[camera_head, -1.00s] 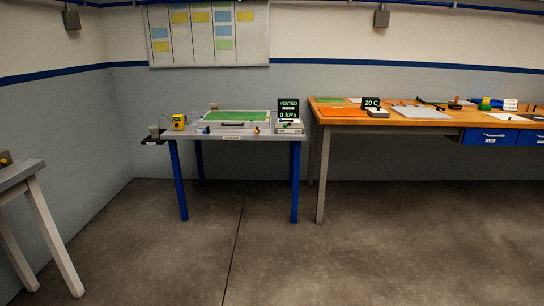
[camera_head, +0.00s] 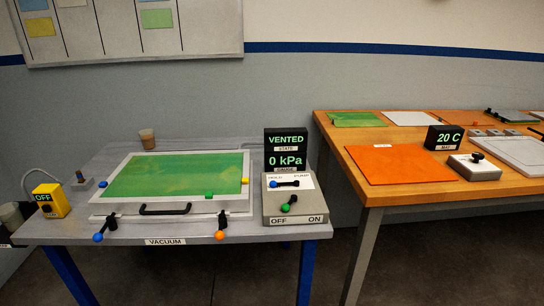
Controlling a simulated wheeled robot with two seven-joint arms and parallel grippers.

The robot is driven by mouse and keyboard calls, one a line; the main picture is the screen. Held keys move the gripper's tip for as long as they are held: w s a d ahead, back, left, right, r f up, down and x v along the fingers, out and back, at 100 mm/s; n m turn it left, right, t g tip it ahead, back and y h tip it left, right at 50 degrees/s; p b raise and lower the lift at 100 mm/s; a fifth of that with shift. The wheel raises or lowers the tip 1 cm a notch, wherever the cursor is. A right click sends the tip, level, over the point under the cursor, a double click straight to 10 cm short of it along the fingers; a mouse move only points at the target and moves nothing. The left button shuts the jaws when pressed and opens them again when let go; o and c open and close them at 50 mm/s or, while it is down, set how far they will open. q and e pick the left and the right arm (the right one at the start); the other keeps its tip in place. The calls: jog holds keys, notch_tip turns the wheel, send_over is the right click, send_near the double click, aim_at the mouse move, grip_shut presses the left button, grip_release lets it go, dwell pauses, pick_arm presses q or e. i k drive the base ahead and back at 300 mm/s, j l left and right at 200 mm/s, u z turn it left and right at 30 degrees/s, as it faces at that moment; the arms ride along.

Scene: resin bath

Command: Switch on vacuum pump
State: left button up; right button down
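The vacuum pump's control box (camera_head: 292,201) stands at the right end of the grey vacuum table (camera_head: 300,231). Its front is marked OFF at left and ON at right, and its upper panel carries a label ending in PUMP. A green-knobbed lever (camera_head: 288,205) sits low on the box, its knob on the OFF side of the middle. A blue-knobbed lever (camera_head: 284,184) sits above it. The black display (camera_head: 286,150) behind reads VENTED and 0 kPa. Neither of my grippers shows in the head view.
A green sheet in a pale frame (camera_head: 175,176) with a black handle (camera_head: 165,209) fills the table's middle. A yellow OFF box (camera_head: 50,200) stands at left, a brown cup (camera_head: 147,139) behind. The wooden bench (camera_head: 400,190) at right holds an orange mat (camera_head: 398,165) and a 20 C display (camera_head: 444,138).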

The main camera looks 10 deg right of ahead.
aim_at(286, 207)
jog(key=i, duration=1.65)
jog(key=z, duration=0.15)
